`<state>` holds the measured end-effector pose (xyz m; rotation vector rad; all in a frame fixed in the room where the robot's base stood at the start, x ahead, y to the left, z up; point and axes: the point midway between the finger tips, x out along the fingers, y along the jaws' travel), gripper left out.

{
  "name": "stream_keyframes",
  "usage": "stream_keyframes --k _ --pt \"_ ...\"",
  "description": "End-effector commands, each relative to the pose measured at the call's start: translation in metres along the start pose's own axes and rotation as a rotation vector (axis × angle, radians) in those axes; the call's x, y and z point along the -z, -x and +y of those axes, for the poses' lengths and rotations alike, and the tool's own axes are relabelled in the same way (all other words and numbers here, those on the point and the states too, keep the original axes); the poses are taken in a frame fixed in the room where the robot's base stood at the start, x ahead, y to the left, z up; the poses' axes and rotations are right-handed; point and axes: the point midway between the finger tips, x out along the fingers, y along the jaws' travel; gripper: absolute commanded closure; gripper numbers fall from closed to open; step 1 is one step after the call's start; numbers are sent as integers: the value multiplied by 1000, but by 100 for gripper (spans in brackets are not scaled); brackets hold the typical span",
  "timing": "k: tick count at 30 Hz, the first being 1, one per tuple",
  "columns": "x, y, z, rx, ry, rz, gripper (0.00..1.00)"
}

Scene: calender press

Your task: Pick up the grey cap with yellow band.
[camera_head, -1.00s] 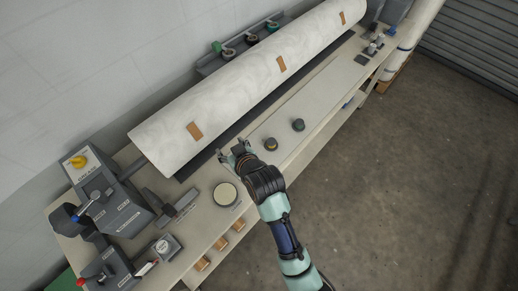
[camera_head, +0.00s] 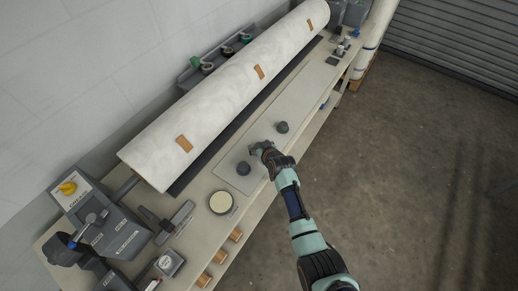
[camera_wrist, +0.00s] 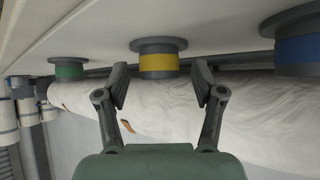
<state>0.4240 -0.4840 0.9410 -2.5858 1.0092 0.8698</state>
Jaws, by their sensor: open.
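The grey cap with yellow band (camera_wrist: 158,62) is in the middle of the wrist view, where the picture is upside down. It stands on the pale bench top, between and beyond my fingertips. My gripper (camera_wrist: 160,78) is open, with one finger to each side of the cap in the picture and a gap on both sides. In the head view, my gripper (camera_head: 257,148) is low over the bench between two other caps and hides the yellow-banded cap.
A green-banded cap (camera_wrist: 69,69) and a blue-banded cap (camera_wrist: 297,48) stand on either side. In the head view these neighbours are the green one (camera_head: 282,127) and a dark one (camera_head: 243,168). A long white roll (camera_head: 225,85) lies behind. A round pale-topped item (camera_head: 221,202) stands nearer.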

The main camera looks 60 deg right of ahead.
Motion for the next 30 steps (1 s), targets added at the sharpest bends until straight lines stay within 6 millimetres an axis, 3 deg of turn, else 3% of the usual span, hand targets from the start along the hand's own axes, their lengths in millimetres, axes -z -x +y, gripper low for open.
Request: stream_keyframes --k 3,9,21,30 --pt "-1 -11 0 0 0 0 32" --pt "0 -11 0 0 0 1 32" --pt "0 -11 0 0 0 0 97" --pt "2 -9 0 0 0 1 100"
